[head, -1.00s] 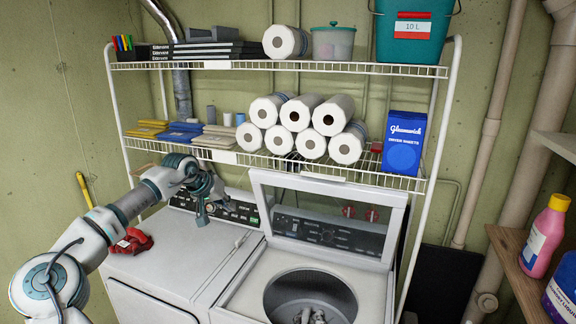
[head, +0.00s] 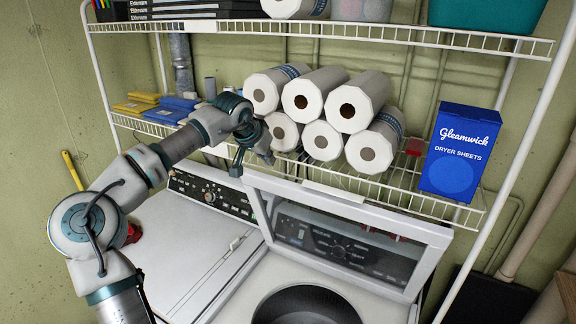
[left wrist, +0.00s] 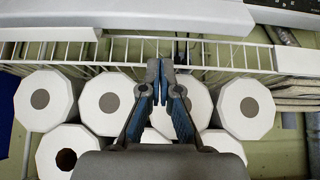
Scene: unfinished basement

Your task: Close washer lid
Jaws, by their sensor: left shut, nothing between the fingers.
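The washer lid (head: 432,241) stands open, raised up at the back of the washer, with a dark window in its white frame. The washer (head: 378,308) shows its open round tub below the lid. My left gripper (head: 252,160) is shut and empty, just above and left of the lid's upper left corner, in front of the lower wire shelf. It looks apart from the lid. In the left wrist view the shut fingers (left wrist: 160,66) point at the shelf edge, with paper rolls behind. My right gripper is out of view.
A wire rack (head: 345,188) stands behind, holding paper towel rolls (head: 352,108) and a blue dryer sheets box (head: 460,152) close to the lid's top. A white dryer (head: 180,245) stands to the left, its top mostly clear. Pipes run at the right.

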